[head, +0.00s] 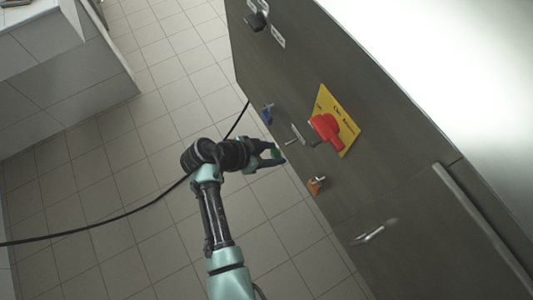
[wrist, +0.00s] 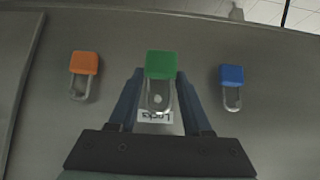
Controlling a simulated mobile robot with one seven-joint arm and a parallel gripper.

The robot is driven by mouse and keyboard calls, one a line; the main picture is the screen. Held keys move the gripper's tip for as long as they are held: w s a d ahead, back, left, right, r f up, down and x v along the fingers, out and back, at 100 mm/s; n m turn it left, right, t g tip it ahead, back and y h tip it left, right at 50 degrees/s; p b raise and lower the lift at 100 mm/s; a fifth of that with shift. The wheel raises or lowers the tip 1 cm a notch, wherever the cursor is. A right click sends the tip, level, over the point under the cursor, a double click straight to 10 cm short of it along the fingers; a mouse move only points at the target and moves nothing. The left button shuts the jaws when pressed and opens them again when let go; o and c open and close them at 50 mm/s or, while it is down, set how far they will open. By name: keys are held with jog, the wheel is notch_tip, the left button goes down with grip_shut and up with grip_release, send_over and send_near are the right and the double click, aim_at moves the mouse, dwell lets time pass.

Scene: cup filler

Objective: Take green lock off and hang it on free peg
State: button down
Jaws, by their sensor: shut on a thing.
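My gripper (head: 276,155) is shut on the green lock (wrist: 160,65), whose body sits between the two fingertips (wrist: 158,78) in the wrist view. The clear shackle of the green lock points down toward the gripper base, with a small pale round spot showing inside its loop. I cannot tell whether the shackle is around a peg. In the head view the green lock (head: 275,153) is mostly covered by the fingers. A bare-looking peg (head: 291,142) sticks out of the dark panel (head: 285,75) just beyond the gripper.
A blue lock (head: 267,115) and an orange lock (head: 316,186) hang on either side. They also show in the wrist view, blue (wrist: 232,75) right, orange (wrist: 84,63) left. A red handle (head: 327,129) on a yellow plate (head: 347,125) protrudes nearby. A metal handle (head: 374,232) is lower.

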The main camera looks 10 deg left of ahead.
jog(key=shift+w+d+f+b, duration=0.25)
jog(key=shift+w+d+b, duration=0.15)
jog(key=shift+w+d, duration=0.35)
jog(key=shift+w+d+f+b, duration=0.2)
jog(key=shift+w+d+b, duration=0.2)
jog(key=shift+d, duration=0.5)
jog(key=shift+w, duration=0.1)
jog(key=shift+c, duration=1.3)
grip_release()
jog(key=p+v, duration=0.2)
jog(key=v, duration=1.1)
jog(key=shift+p, duration=0.3)
